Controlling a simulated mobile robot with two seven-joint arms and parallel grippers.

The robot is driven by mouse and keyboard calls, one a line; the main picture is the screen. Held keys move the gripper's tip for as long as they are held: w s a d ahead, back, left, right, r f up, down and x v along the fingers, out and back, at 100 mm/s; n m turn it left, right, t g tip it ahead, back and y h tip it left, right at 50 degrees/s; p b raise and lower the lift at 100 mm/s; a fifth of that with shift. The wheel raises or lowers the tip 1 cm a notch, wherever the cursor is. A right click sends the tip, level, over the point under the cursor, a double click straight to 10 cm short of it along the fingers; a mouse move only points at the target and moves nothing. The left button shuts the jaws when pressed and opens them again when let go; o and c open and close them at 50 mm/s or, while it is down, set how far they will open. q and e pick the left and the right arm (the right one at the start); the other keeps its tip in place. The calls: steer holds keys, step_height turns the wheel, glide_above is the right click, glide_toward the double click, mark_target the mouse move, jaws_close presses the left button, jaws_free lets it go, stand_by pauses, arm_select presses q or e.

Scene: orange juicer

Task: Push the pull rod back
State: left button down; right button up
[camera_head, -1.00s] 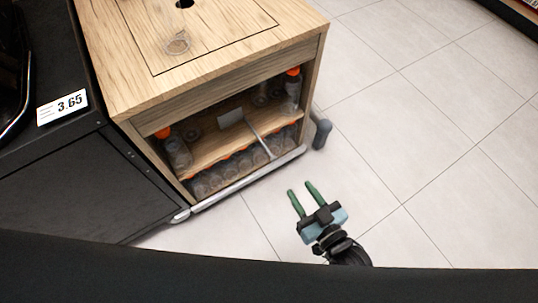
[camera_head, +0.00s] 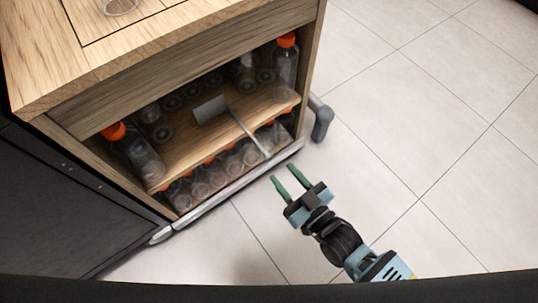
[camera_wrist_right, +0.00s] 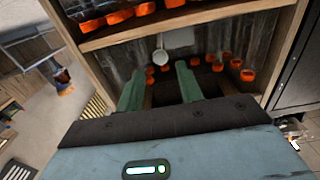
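The pull rod (camera_head: 246,132) is a thin grey rod on the wooden shelf of the cabinet. A flat grey plate (camera_head: 210,109) is at its inner end, and its outer end reaches the shelf's front edge. In the right wrist view its round pale end (camera_wrist_right: 160,57) shows just beyond and between the fingertips. My right gripper (camera_head: 284,174) is in front of the cabinet, close to the rod's outer end and apparently apart from it. Its two green fingers are apart with nothing between them; they also show in the right wrist view (camera_wrist_right: 158,68). My left gripper is out of view.
Orange-capped bottles (camera_head: 285,60) stand on the shelf, with several more below it (camera_head: 215,172). The wooden cabinet (camera_head: 150,65) has a grey front rail (camera_head: 240,185) and a grey handle (camera_head: 321,118) at its right. A dark unit (camera_head: 60,205) adjoins it. The tiled floor (camera_head: 430,130) at right is clear.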

mark_target(270, 159)
steer(key=b+x, duration=0.2)
steer(key=x, duration=0.4)
steer(key=shift+f, duration=0.15)
steer(key=shift+w+a, duration=0.35)
steer(key=shift+w, duration=0.1)
jaws_close()
